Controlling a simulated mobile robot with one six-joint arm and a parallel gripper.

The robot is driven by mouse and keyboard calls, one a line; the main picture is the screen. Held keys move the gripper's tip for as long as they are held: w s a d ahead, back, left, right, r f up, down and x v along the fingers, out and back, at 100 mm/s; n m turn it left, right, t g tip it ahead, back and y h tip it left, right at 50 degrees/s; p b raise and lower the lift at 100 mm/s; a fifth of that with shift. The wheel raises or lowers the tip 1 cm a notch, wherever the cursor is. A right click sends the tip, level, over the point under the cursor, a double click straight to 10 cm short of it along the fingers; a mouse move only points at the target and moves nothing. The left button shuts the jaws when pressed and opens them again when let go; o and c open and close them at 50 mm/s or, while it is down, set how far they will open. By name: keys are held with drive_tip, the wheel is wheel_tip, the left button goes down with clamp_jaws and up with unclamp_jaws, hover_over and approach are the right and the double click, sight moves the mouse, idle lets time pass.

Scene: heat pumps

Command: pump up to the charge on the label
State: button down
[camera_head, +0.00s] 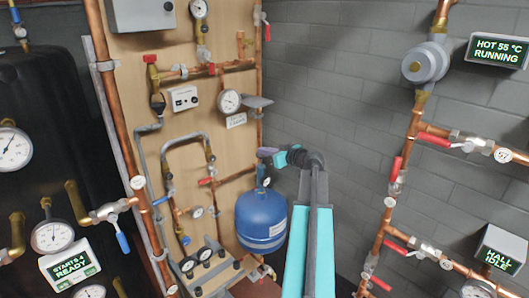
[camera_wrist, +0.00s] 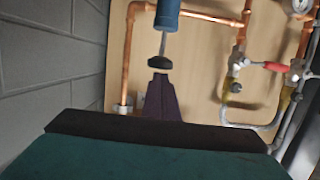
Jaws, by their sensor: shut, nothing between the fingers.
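A blue vessel (camera_head: 262,222) with a pale label (camera_head: 277,229) hangs low on the board, and the label's writing is too small to read. A small blue pump body (camera_head: 260,174) stands above it. In the wrist view the blue pump body (camera_wrist: 167,14) shows at the top edge, with a grey rod and a dark round handle (camera_wrist: 159,63). My gripper (camera_head: 266,152) is shut and empty at the pump's top. Its dark fingers (camera_wrist: 160,98) end close to the handle; I cannot tell whether they touch. A round gauge (camera_head: 229,101) sits above left, its reading unclear.
Copper pipes with a red-handled valve (camera_head: 207,181) run beside the vessel. More pipes with red levers (camera_head: 395,169) stand at right. A dark tank (camera_head: 55,130) fills the left. Grey wall is clear behind my arm.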

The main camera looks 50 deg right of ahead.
drive_tip(key=shift+f, duration=0.15)
wheel_tip(320, 180, down, 4)
drive_tip(key=b, duration=0.5)
drive_tip(key=shift+s+a+b, duration=0.1)
drive_tip(key=shift+b, duration=0.25)
drive_tip(key=shift+f, duration=0.1)
drive_tip(key=shift+r, duration=0.75)
drive_tip(key=s+r+b, duration=0.3)
drive_tip(key=s+r, duration=0.2)
drive_tip(key=s, duration=0.4)
drive_tip(key=shift+s+a+r, duration=0.25)
drive_tip(key=shift+s+a, duration=0.05)
drive_tip(key=shift+s, duration=0.05)
idle(1.0)
